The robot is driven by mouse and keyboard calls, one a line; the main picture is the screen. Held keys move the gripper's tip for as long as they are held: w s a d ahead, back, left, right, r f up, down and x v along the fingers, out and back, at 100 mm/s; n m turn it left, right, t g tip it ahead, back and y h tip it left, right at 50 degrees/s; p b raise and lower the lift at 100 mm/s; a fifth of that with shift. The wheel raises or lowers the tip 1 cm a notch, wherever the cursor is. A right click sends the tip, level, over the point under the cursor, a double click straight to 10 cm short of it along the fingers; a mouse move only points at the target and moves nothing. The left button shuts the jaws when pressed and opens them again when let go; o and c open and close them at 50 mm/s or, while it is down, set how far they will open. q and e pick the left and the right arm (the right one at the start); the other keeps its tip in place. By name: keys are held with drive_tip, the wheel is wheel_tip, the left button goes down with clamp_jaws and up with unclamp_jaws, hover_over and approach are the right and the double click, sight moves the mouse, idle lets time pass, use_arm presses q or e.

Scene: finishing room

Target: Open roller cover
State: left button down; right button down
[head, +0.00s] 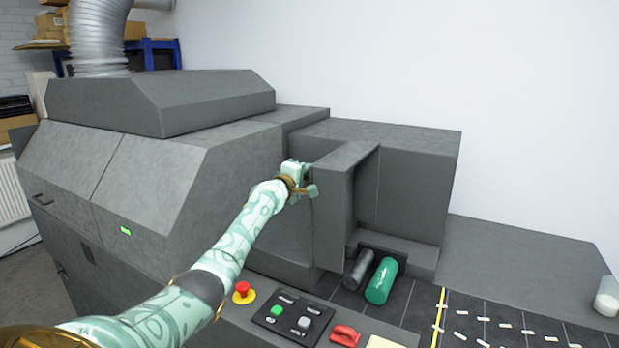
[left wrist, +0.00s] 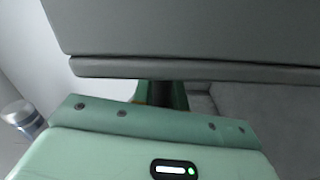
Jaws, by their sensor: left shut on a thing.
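The roller cover (head: 334,205) is a grey panel that stands out from the grey machine, swung open, in the head view. Beside its lower edge a green roller (head: 381,281) and a dark grey roller (head: 358,269) are exposed. My left gripper (head: 311,188) is at the cover's left side, near its upper part, and is shut on the cover. In the left wrist view the cover (left wrist: 190,35) fills the top, and its lower edge crosses in front of the gripper's fingers (left wrist: 162,93). The exact grip point is hidden. My right gripper is in neither view.
A console with a red stop button (head: 242,289), a button panel (head: 292,318) and a red handle (head: 345,335) lies below the arm. A dark conveyor bed (head: 480,325) with small pale strips runs right. A white cup-like container (head: 607,297) stands at the far right.

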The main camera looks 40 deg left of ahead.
use_arm(q)
drive_tip(key=shift+f, duration=0.2)
drive_tip(key=c, duration=1.5)
unclamp_jaws()
drive_tip(key=shift+o, duration=0.2)
drive_tip(key=shift+s+d+r+p, duration=0.15)
drive_tip(key=shift+s+d+p, duration=0.05)
drive_tip(key=shift+s+p, duration=0.45)
drive_tip(key=p+v, duration=0.2)
drive_tip(key=v, duration=1.3)
drive_tip(key=shift+a, duration=0.2)
